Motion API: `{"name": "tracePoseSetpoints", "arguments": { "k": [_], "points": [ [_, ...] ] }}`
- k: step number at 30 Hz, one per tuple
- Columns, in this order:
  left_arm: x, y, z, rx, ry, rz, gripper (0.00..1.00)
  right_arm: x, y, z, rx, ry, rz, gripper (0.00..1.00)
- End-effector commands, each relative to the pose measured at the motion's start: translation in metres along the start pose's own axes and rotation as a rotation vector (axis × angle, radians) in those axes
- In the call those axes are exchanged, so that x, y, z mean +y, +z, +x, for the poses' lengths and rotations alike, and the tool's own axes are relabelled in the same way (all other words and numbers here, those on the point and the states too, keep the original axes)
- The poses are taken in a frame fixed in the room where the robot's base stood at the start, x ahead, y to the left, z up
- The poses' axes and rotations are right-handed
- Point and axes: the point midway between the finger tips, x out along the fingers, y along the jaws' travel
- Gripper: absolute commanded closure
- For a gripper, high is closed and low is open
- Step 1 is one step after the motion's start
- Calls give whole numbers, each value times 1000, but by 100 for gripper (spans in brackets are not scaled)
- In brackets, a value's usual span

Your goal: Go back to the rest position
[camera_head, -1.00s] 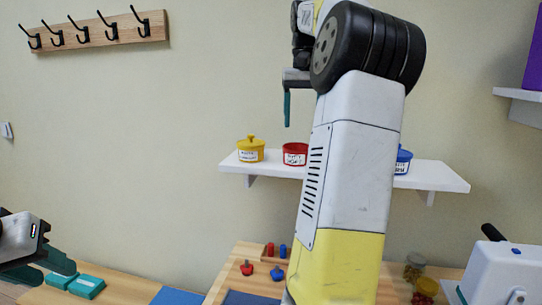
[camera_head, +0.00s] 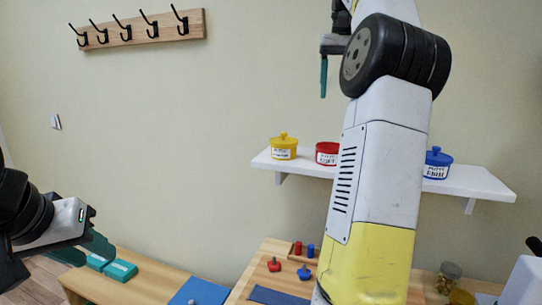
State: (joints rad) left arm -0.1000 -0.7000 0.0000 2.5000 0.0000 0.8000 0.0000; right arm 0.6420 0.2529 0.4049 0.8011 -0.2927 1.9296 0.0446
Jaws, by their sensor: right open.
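My right arm rises through the right of the middle, bent at a black joint near the top. My right gripper (camera_head: 323,77) hangs at the top beside that joint, one teal finger pointing down. It is open, holds nothing visible, and is partly cut off by the frame's top edge.
A white shelf (camera_head: 475,182) on the wall carries a yellow pot (camera_head: 284,150), a red pot (camera_head: 326,156) and a blue pot (camera_head: 437,167). Red and blue pieces sit on a wooden board. Jars (camera_head: 449,273) stand at right.

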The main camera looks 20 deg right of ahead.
Motion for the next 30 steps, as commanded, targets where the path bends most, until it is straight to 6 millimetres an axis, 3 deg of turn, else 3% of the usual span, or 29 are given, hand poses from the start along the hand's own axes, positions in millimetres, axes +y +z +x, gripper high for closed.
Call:
{"name": "tracePoseSetpoints", "arguments": {
  "k": [5, 11, 18, 23, 30],
  "points": [
    [0, 0, 0, 0, 0, 0, 64, -6, 2, -1, 7, 3, -13, 35],
    [0, 0, 0, 0, 0, 0, 64, -57, 25, 3, 68, 15, -127, 35],
    [0, 0, 0, 0, 0, 0, 64, -124, 91, 35, 183, -24, -289, 35],
    [0, 0, 0, 0, 0, 0, 64, -150, 146, 72, 255, -88, -364, 35],
    [0, 0, 0, 0, 0, 0, 64, -171, 231, 143, 342, -225, -434, 35]
  ]
}}
